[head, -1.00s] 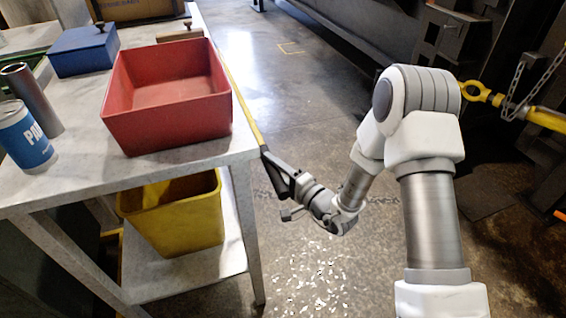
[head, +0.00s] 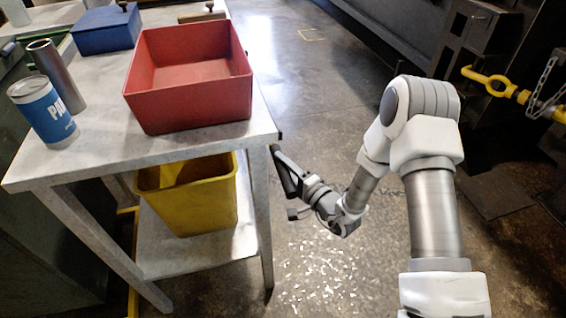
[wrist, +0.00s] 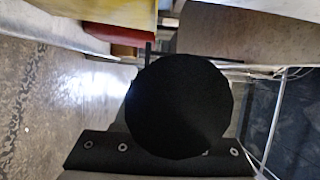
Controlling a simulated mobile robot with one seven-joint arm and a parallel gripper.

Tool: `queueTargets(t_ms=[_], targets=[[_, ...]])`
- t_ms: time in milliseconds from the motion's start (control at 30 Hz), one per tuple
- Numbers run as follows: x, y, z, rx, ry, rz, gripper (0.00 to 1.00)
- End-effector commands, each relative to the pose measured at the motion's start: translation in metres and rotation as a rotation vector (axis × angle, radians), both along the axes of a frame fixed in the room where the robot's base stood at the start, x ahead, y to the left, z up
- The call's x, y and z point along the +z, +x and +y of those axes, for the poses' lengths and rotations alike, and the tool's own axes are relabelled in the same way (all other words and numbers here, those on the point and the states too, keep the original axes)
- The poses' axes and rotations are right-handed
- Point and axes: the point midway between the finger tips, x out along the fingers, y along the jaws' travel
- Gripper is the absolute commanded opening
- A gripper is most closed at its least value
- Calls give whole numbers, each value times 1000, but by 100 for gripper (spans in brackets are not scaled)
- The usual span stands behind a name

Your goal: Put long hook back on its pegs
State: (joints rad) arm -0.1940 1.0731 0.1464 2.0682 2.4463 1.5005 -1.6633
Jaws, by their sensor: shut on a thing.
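My gripper (head: 282,160) is low beside the front right corner of the grey table, its fingers partly hidden by that corner. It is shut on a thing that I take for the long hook. In the wrist view a large black round end (wrist: 180,105) sits close to the camera and covers the middle, hiding the fingertips. The hook's shaft cannot be made out in the head view now. The pegs cannot be identified in either view.
The grey table (head: 100,150) holds a red bin (head: 190,105), a blue box (head: 105,32), a metal cylinder (head: 62,80) and a blue-and-white can (head: 42,112). A yellow bin (head: 195,205) stands on its lower shelf. Dark machinery with a yellow bar (head: 495,85) and chain is at right. Floor between is clear.

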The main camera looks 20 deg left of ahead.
Motion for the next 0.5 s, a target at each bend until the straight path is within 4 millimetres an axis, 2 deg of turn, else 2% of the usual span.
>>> queueTargets(t_ms=[100,133,300,500], targets=[[3,1,1,0,4,-6,0],[3,1,1,0,4,-6,43],[2,1,0,0,3,-4,74],[1,0,0,0,2,-3,75]])
